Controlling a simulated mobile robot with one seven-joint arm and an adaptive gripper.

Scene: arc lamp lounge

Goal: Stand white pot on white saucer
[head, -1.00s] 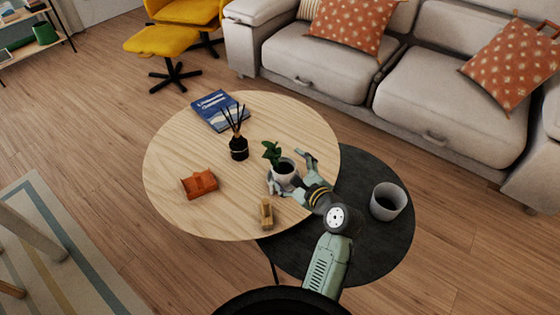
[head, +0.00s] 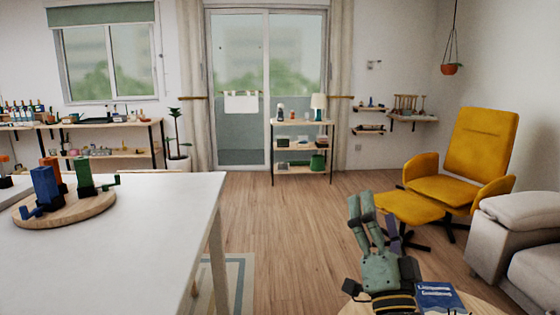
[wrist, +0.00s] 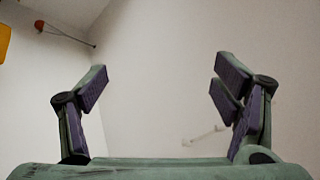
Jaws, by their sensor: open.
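My gripper (head: 361,207) is raised in the lower right of the head view, above the edge of the round wooden table (head: 484,305), with its fingers pointing up. In the wrist view my gripper (wrist: 163,85) has its fingers spread wide, with nothing between them; only a pale wall shows behind. The small white pot with the plant is outside both current views. I cannot make out a white saucer in either current view.
A blue book (head: 440,297) lies on the wooden table beside my gripper. A yellow armchair (head: 478,155) with footstool (head: 405,207) and a grey sofa (head: 520,230) stand at right. A white table (head: 130,250) fills the left. Open floor (head: 285,225) lies between.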

